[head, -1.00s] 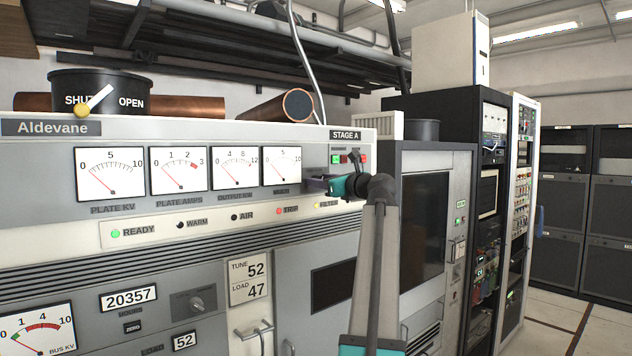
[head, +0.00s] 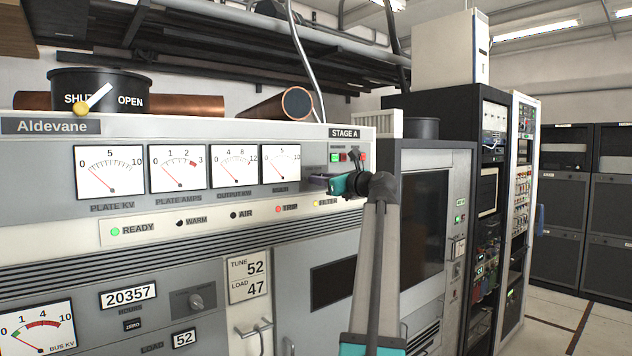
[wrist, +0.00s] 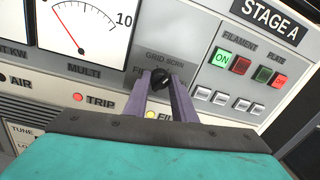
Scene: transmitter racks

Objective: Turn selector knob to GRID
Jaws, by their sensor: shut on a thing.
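The selector knob (wrist: 160,77) is small, round and black. It sits on the grey panel right of the MULTI meter, under the faint words GRID SCRN. Part of another label to its lower left is covered. My gripper (wrist: 161,86) has its two purple fingers closed on either side of the knob. The knob's pointer cannot be made out, so I cannot tell its setting. In the head view, my gripper (head: 320,182) reaches the panel below the STAGE A plate (head: 344,133) and hides the knob.
Right of the knob are lit FILAMENT and PLATE buttons (wrist: 241,66), with small white buttons (wrist: 221,98) below. The MULTI meter (wrist: 85,28) is to the left. Indicator lamps, including a red TRIP lamp (wrist: 78,97), lie below. Open floor (head: 560,325) shows at the far right.

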